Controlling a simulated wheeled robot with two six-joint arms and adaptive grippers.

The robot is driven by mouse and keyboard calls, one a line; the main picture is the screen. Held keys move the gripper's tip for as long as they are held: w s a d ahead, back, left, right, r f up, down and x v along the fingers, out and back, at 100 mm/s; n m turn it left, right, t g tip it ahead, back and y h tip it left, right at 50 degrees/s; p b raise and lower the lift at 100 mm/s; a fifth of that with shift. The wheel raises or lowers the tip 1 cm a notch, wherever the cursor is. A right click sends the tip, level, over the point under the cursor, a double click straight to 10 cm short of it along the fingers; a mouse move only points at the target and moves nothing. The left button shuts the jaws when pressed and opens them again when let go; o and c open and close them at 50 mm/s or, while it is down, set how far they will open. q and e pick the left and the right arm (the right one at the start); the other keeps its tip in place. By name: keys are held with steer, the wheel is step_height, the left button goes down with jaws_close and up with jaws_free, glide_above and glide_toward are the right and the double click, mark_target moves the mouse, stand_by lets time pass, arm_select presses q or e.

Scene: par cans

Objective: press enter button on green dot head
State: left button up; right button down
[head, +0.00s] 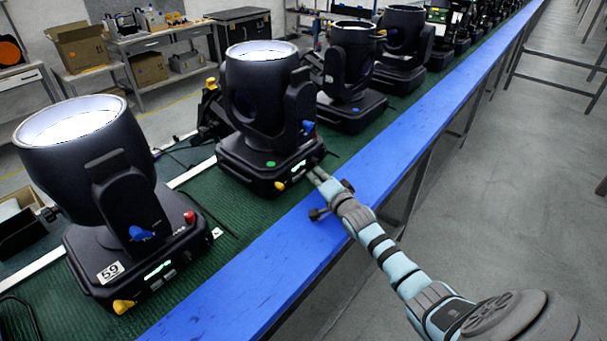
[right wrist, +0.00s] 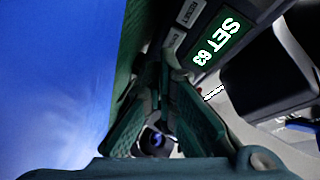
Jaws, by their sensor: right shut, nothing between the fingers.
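The green dot head (head: 258,95) is a black moving light standing second from the front, with a green dot (head: 271,164) on its base and a lit lens on top. Its small lit display (head: 299,167) faces the blue edge; in the right wrist view the display (right wrist: 215,42) reads "SET 63", upside down or tilted. Small grey labelled buttons (right wrist: 190,12) lie beside the display; their lettering is hard to read. My right gripper (head: 316,176) is shut and empty, its tips at the base's front panel close to the buttons. Contact cannot be told. My left gripper is out of view.
A nearer head (head: 90,160) with a red dot (head: 190,217) and label 59 stands at left. More heads (head: 350,75) line the green mat (head: 215,200) behind. Boxes and benches stand at the back left.

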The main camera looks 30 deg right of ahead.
steer(key=shift+w, duration=0.3)
steer(key=shift+w+a, duration=0.15)
steer(key=shift+w, duration=0.1)
stand_by(0.4)
steer(key=shift+w+r+b, duration=0.1)
steer(key=shift+r+b, duration=0.15)
steer(key=shift+b, duration=0.05)
stand_by(0.7)
steer(key=shift+p, duration=0.4)
steer(key=shift+s+f+p, duration=0.15)
steer(key=shift+s+p, duration=0.1)
steer(key=shift+p, duration=0.2)
steer(key=shift+s+d+f, duration=0.15)
steer(key=shift+s+d, duration=0.05)
steer(key=shift+s, duration=0.05)
steer(key=shift+s, duration=0.1)
